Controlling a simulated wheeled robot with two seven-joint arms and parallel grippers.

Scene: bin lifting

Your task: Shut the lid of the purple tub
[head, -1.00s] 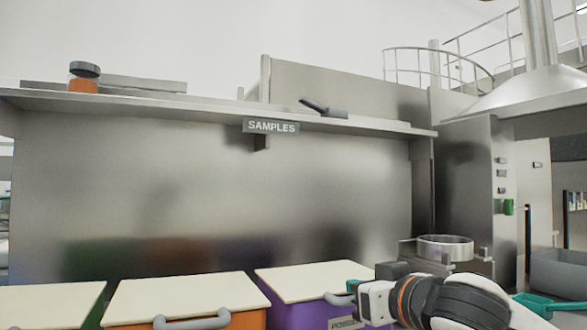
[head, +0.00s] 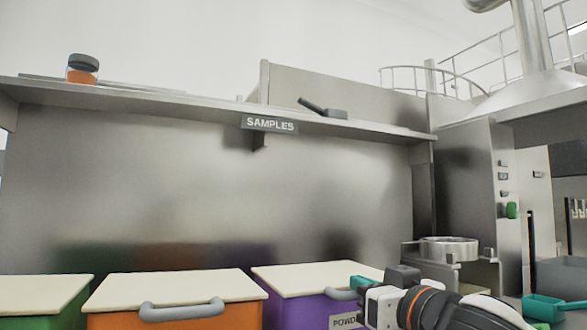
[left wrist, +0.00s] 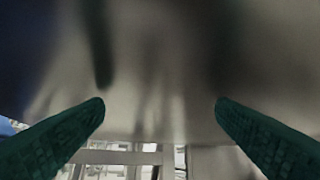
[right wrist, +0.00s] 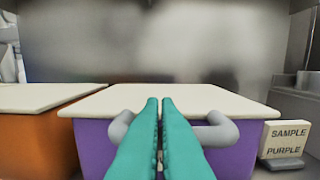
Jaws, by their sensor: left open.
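The purple tub (head: 297,313) stands at the right end of a row of tubs, partly behind my right arm in the head view. Its cream lid (head: 305,278) lies flat on top, with no gap that I can see. A grey handle (right wrist: 218,130) curves out from its front in the right wrist view. My right gripper (right wrist: 160,102) has its teal fingers together, in front of the handle's middle and pointing at the lid's front edge. I see nothing held between them; contact is unclear. My left gripper (left wrist: 160,103) is open and empty, facing a blurred grey surface.
An orange tub (head: 235,320) with a cream lid and grey handle stands left of the purple one, then a green tub (head: 75,308). A shelf (head: 190,105) marked SAMPLES runs above. A SAMPLE PURPLE sign (right wrist: 287,135) stands right of the purple tub.

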